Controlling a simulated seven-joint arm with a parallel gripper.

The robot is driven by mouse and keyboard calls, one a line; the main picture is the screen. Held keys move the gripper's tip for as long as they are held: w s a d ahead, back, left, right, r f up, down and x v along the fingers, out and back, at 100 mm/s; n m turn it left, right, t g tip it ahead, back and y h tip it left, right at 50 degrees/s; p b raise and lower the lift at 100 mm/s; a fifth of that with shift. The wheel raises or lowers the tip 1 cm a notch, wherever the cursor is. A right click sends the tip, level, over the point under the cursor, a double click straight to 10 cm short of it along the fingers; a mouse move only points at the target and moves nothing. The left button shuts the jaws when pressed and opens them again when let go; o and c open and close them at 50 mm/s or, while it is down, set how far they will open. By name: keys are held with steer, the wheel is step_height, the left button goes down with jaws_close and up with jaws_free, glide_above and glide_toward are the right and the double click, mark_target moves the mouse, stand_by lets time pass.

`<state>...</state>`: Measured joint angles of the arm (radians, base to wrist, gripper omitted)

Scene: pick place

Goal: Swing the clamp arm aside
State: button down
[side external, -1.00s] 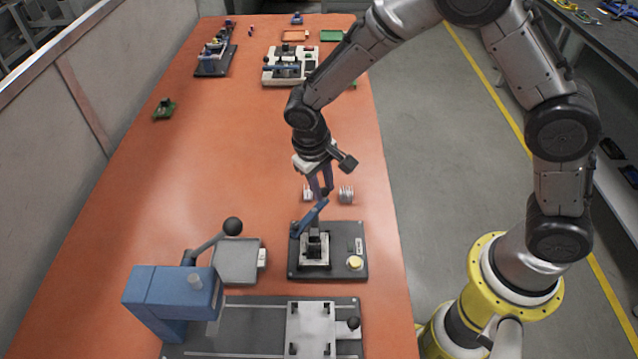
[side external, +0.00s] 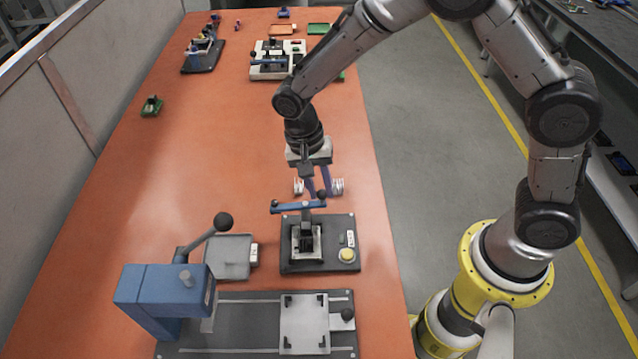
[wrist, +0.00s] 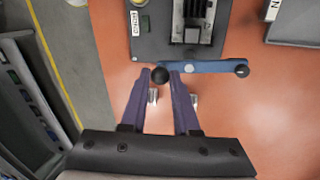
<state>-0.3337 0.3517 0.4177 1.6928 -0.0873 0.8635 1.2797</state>
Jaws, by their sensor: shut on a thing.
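The clamp arm (side external: 296,207) is a blue bar with a dark ball knob at each end. It lies across the back edge of a dark fixture plate (side external: 342,225), beside the black and silver seat (side external: 305,243). In the wrist view the clamp arm (wrist: 215,67) runs left to right along the plate's edge, clear of the seat (wrist: 192,20). My gripper (side external: 321,192) is shut on the knob at one end of the bar; the wrist view shows this knob (wrist: 160,75) between the purple fingertips. The other knob (wrist: 241,70) is free.
A yellow button (side external: 347,255) sits on the plate. A blue press (side external: 165,295) with a ball-ended lever and a grey tray (side external: 228,258) stand left of the fixture. Small silver parts (side external: 337,186) lie behind it.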

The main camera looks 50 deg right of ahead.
steer(key=shift+a+r+m, duration=0.1)
steer(key=shift+m, duration=0.4)
steer(key=shift+s, duration=0.1)
steer(key=c, duration=0.7)
jaws_free()
steer(key=shift+o, duration=0.2)
step_height(320, 180, up, 14)
steer(key=w+a, duration=0.1)
steer(key=w, duration=0.1)
steer(key=shift+a+f, duration=0.25)
steer(key=shift+w, duration=0.1)
